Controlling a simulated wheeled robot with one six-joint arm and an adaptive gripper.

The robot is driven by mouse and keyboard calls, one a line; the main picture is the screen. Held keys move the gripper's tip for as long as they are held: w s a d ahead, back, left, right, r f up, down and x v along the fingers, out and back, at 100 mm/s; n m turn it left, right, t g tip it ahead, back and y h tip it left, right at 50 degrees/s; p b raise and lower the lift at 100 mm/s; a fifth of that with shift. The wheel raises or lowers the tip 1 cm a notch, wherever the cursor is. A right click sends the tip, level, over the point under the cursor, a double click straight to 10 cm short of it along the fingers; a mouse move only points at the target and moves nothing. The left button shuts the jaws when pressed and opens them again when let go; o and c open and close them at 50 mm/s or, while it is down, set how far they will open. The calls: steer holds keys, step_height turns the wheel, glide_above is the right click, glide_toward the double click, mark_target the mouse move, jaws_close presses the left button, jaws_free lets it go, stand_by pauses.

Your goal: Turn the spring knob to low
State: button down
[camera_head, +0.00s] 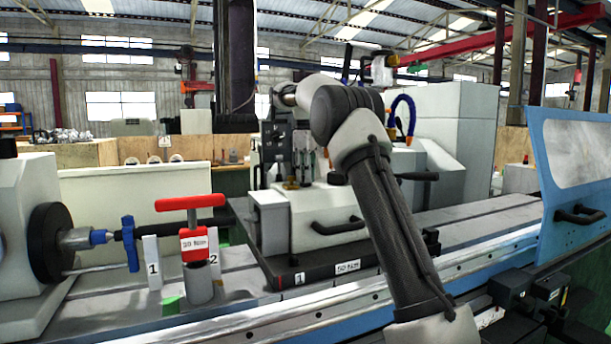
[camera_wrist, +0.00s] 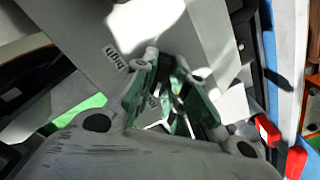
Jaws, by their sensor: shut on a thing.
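My gripper (camera_wrist: 176,112) shows in the wrist view with its green-sided fingers drawn together at the middle. The fingers are shut on a small part between them, which I take to be the spring knob. The fingers hide most of it, so its pointing direction cannot be told. A label reading "HIGH" (camera_wrist: 115,58) is on the grey panel to the upper left of the fingers. A second label (camera_wrist: 153,102) is partly covered by the fingers. In the head view my arm reaches over the grinder, and the fingers cannot be made out clearly.
In the head view, a red T-handle (camera_head: 190,203) stands left of the grey tailstock housing (camera_head: 325,215). A black lever (camera_head: 418,176) sticks out to the right of my arm. A blue-framed guard (camera_head: 575,165) is at the right. The grinder table (camera_head: 480,222) is clear between.

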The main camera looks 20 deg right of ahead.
steer(key=shift+n, duration=0.6)
steer(key=c, duration=1.4)
jaws_free()
steer(key=shift+c, duration=0.2)
step_height(320, 180, up, 6)
steer(key=shift+w+r, duration=0.1)
steer(key=shift+r, duration=0.65)
